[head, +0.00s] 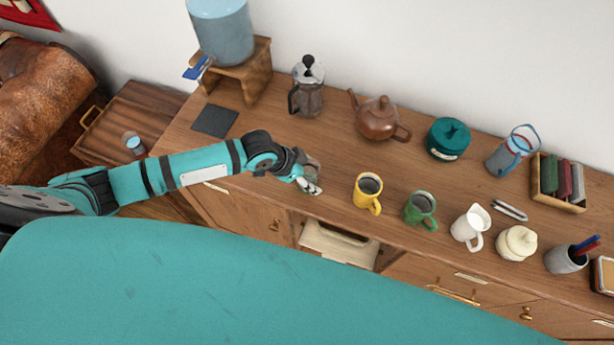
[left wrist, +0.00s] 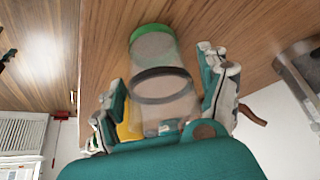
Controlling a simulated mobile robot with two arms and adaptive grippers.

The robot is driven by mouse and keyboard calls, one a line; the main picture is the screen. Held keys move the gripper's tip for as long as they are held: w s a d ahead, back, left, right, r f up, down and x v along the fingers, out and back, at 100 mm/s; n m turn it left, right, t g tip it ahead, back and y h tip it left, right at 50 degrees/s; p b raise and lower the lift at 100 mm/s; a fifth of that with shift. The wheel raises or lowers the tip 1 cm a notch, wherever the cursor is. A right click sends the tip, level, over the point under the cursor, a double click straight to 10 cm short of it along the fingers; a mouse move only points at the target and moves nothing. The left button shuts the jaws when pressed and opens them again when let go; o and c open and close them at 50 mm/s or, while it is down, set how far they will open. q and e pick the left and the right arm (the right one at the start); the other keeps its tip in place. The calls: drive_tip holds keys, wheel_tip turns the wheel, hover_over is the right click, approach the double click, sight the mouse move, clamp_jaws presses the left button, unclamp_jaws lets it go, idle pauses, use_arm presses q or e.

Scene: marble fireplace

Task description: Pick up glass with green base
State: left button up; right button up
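The glass with a green base (left wrist: 152,48) shows in the left wrist view as a clear cylinder with a dark band around it. It is between the two fingers of my left gripper (left wrist: 167,92), with a narrow gap showing on its left side. The fingers look spread apart, and firm contact is not visible. In the head view my left gripper (head: 308,185) is at the front edge of the wooden cabinet top, left of the yellow mug. The glass is mostly hidden there by the gripper. My right gripper is not in view.
A yellow mug (head: 367,190) and a green mug (head: 420,208) stand to the right of the gripper. Behind are a French press (head: 308,92) and a brown teapot (head: 377,118). A dark square mat (head: 214,121) lies left on the cabinet top.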

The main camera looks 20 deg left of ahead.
use_arm(q)
drive_tip(key=c, duration=1.2)
drive_tip(key=shift+r, duration=0.15)
drive_tip(key=shift+r+b, duration=0.3)
drive_tip(key=shift+r, duration=0.2)
wheel_tip(320, 180, up, 2)
drive_tip(key=shift+r+b, duration=0.1)
drive_tip(key=shift+b, duration=0.35)
drive_tip(key=s+a+r+b, duration=0.1)
drive_tip(key=s+a+b, duration=0.3)
drive_tip(key=s+a, duration=0.65)
wheel_tip(320, 180, up, 16)
drive_tip(key=n+t+y+b, duration=0.2)
drive_tip(key=n+y, duration=0.2)
drive_tip(key=n, duration=0.5)
hover_over(307, 168)
drive_tip(key=s+a, duration=0.2)
drive_tip(key=a, duration=0.2)
drive_tip(key=shift+f, duration=0.2)
